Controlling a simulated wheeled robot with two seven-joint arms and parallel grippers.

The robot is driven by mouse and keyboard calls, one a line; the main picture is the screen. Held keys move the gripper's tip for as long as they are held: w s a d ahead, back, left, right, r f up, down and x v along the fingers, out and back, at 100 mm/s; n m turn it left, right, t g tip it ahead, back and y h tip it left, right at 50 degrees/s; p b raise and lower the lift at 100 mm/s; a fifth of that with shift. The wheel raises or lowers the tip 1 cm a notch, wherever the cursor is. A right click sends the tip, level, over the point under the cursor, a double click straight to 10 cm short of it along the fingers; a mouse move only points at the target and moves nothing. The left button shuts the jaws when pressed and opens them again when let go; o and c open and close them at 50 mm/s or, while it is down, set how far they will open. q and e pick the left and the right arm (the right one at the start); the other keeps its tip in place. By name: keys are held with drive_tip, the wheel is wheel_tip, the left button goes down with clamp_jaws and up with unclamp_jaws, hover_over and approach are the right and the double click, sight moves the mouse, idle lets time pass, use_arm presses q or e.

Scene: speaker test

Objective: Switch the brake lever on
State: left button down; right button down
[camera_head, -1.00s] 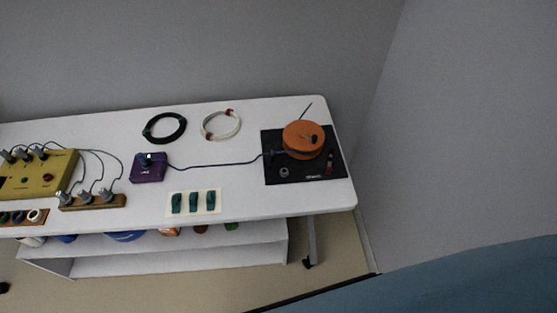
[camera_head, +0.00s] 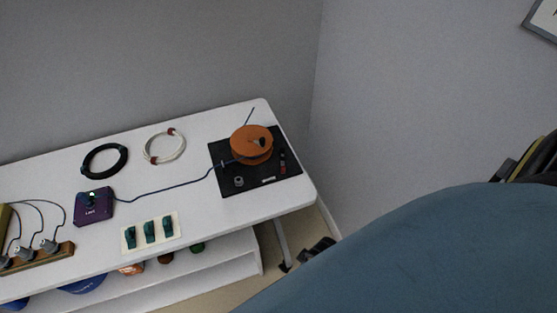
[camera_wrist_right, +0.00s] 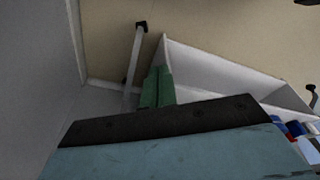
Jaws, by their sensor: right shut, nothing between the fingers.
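An orange spool (camera_head: 252,143) with a dark knob sits on a black board (camera_head: 233,186) at the right end of the white table in the head view. A small red-and-black part (camera_head: 283,162) on the board, right of the spool, looks like the brake lever; its setting is too small to read. My right gripper (camera_wrist_right: 158,74) shows in the right wrist view, its green fingers shut together and empty, pointing past the table's legs and lower shelf. It is apart from the board. My large blue arm fills the lower right of the head view. My left gripper is out of view.
On the white table (camera_head: 215,215) are a purple box (camera_head: 94,206) with a lit green light and a cable to the board, black (camera_head: 104,160) and white (camera_head: 165,146) cable coils, and a panel of teal switches (camera_head: 150,231). A wall stands close behind.

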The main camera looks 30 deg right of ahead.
drive_tip(key=w+a+r+n+y+b, duration=0.1)
drive_tip(key=w+a+r+n, duration=0.15)
drive_tip(key=r, duration=0.55)
drive_tip(key=w+a+r+n+y+b, duration=0.1)
drive_tip(key=w+a+r+n, duration=0.2)
drive_tip(key=r, duration=0.5)
drive_tip(key=w+a+r+n+y+b, duration=0.15)
drive_tip(key=w+r, duration=0.25)
drive_tip(key=r, duration=0.4)
drive_tip(key=w+d+r+n, duration=0.1)
drive_tip(key=w, duration=0.1)
drive_tip(key=w+d+n+g, duration=0.1)
drive_tip(key=w+d, duration=0.1)
drive_tip(key=w, duration=0.1)
drive_tip(key=w+d+r+n+p, duration=0.1)
drive_tip(key=w+d, duration=0.1)
drive_tip(key=w, duration=0.1)
drive_tip(key=shift+r+n+h, duration=0.3)
drive_tip(key=shift+n+h, duration=0.05)
drive_tip(key=shift+n, duration=0.05)
drive_tip(key=w+d+r+n, duration=0.1)
drive_tip(key=w+d+r, duration=0.4)
drive_tip(key=d, duration=0.2)
drive_tip(key=shift+w+r+g, duration=0.15)
drive_tip(key=shift+w+g, duration=0.15)
drive_tip(key=shift+w, duration=0.1)
